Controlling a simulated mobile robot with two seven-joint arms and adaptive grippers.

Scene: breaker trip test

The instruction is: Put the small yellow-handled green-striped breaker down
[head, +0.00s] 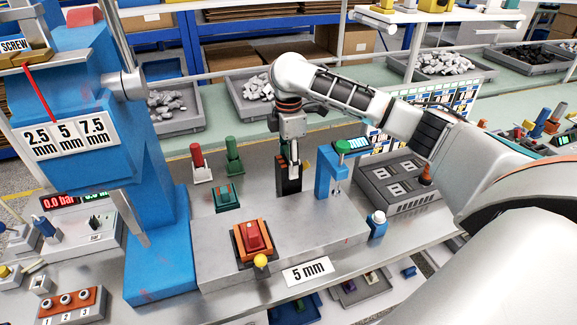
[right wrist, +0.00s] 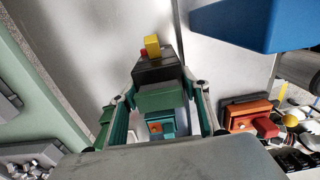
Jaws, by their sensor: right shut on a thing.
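My right gripper (head: 291,160) reaches down behind the metal block in the middle of the table, shut on the small breaker (head: 289,186). In the right wrist view the gripper (right wrist: 162,105) has a finger on either side of the breaker (right wrist: 155,71). Its dark body has a green band, and a yellow handle (right wrist: 152,45) with a small red part beside it. Its lower end is close to the grey surface; I cannot tell whether it touches. My left gripper is not in view.
A blue stand with a green top (head: 335,175) is close right of my gripper. A red-and-orange switch (head: 253,240) sits on the metal block (head: 330,225). Red (head: 199,165) and green (head: 234,157) devices stand left. A grey socketed box (head: 425,198) is at right.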

